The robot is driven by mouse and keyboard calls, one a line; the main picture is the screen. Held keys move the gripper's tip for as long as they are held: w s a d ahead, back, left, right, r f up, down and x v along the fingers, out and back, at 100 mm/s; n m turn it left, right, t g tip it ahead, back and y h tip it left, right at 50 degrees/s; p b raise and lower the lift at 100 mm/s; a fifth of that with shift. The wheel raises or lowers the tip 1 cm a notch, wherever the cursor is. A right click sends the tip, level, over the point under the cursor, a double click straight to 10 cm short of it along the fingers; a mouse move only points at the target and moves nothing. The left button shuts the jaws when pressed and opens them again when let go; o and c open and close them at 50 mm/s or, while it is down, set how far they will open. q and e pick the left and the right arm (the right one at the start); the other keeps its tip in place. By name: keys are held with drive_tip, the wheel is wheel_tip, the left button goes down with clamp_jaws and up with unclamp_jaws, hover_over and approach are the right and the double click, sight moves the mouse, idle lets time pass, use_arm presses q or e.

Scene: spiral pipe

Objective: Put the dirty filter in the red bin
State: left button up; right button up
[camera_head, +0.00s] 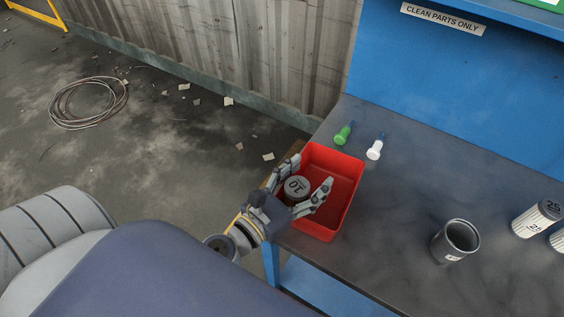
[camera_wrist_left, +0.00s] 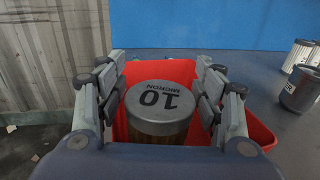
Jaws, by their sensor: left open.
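The dirty filter (camera_head: 297,187) has a grey cap marked 10 and stands between the fingers of my left gripper (camera_head: 309,185), at the left part of the red bin (camera_head: 345,205). In the left wrist view the filter (camera_wrist_left: 160,108) shows "10 MICRON" on its cap and a brownish side below. The left gripper (camera_wrist_left: 163,100) is open, with a finger on each side of the filter and small gaps visible. The red bin (camera_wrist_left: 262,135) surrounds the filter; whether it rests on the bin's floor is hidden. My right gripper is not in view.
The bin stands at the left edge of a dark-topped blue workbench (camera_head: 400,200). A green item (camera_head: 342,134) and a white item (camera_head: 375,149) lie behind it. A grey open canister (camera_head: 455,241) and white filters (camera_head: 537,218) stand to the right. A cable coil (camera_head: 88,102) lies on the floor.

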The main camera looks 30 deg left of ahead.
sight(289, 197)
use_arm(q)
drive_tip(key=b+v, duration=0.3)
drive_tip(key=v, duration=0.5)
drive_tip(key=shift+f+b, duration=0.1)
drive_tip(key=shift+b, duration=0.2)
drive_tip(key=shift+v, duration=0.8)
drive_tip(key=shift+s+a+r, duration=0.1)
drive_tip(key=shift+s+r, duration=0.1)
drive_tip(key=shift+s, duration=0.4)
